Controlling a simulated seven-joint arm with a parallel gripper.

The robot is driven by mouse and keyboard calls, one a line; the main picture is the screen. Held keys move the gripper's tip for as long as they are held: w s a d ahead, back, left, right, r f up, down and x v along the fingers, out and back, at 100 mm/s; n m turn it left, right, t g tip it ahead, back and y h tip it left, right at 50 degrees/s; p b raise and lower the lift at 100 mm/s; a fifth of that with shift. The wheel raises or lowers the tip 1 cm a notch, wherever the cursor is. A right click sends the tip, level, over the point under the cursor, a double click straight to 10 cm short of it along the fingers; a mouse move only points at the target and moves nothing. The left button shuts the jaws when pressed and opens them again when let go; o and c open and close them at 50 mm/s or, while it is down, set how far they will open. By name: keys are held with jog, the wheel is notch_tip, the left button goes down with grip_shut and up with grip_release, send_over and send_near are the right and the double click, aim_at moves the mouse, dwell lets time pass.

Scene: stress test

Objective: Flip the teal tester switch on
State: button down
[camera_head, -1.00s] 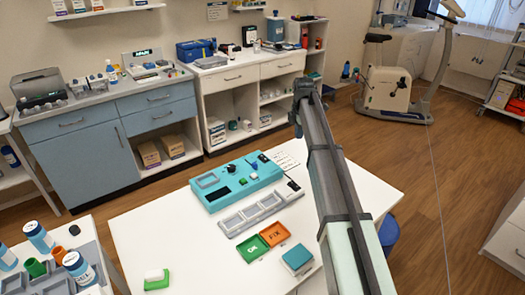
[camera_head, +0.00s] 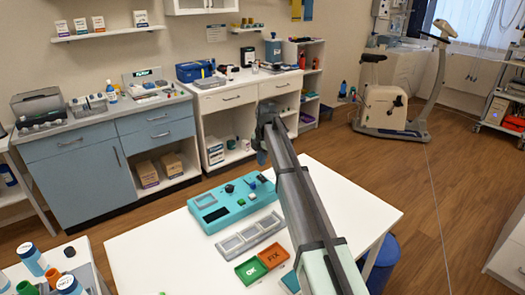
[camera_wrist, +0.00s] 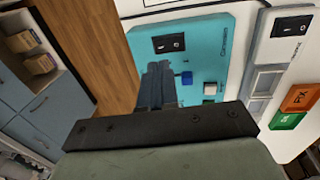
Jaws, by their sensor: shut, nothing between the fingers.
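The teal tester (camera_head: 213,222) lies on the white table. The rocker switch's on or off position is too small to tell. In the head view the switch (camera_head: 262,178) sits near the tester's far right end. My gripper (camera_head: 262,158) is shut and empty, pointing down close to that end. In the wrist view its fingers (camera_wrist: 158,82) overlap the tester's edge beside the blue knob; contact cannot be told.
Green OK (camera_head: 250,272) and orange FIX (camera_head: 273,256) trays are nearer. A stand with bottles (camera_head: 85,270) is at the left. The table's right side is clear.

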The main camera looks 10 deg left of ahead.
aim_at(260, 176)
jog(key=shift+w+a+f, duration=0.15)
jog(key=shift+f, duration=1.4)
jog(key=shift+w+a+f, duration=0.15)
jog(key=shift+f, duration=1.35)
